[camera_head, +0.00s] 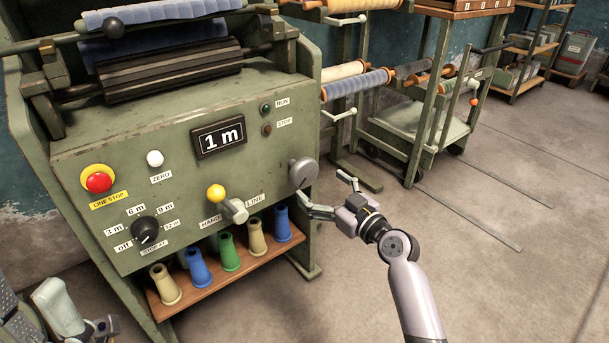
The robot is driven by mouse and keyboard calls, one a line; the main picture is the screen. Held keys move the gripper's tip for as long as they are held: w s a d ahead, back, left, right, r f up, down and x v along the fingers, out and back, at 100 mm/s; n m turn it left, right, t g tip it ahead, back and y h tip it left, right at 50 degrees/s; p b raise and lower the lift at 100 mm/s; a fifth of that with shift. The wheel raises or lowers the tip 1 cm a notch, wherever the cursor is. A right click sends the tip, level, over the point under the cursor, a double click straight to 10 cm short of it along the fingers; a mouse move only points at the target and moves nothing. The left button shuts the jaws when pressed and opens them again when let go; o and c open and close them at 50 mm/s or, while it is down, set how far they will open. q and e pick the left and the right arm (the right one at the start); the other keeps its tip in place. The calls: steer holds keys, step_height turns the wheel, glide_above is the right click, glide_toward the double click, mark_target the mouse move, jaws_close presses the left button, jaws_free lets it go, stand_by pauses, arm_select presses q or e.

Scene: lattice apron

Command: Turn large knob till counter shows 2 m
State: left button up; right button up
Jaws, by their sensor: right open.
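The counter (219,137) on the green machine's front panel reads 1 m. A large round grey knob (303,173) sticks out at the panel's right edge. My right gripper (322,191) is open just right of and below this knob, its fingers spread toward it with nothing between them. Whether a finger touches the knob I cannot tell. A smaller black dial (145,231), marked off, 3 m, 6 m, 9 m and 12 m, sits at the panel's lower left. My left arm shows at the lower left corner; its gripper (104,326) is too cut off to read.
Coloured cones (229,252) stand on a wooden shelf (182,298) below. A roll rack (437,110) stands behind; the floor (510,250) at right is clear.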

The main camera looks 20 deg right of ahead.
mark_target(307, 176)
steer(key=b+x, duration=0.1)
steer(key=x, duration=0.6)
steer(key=shift+f, duration=0.1)
steer(key=shift+c, duration=0.5)
steer(key=c, duration=1.1)
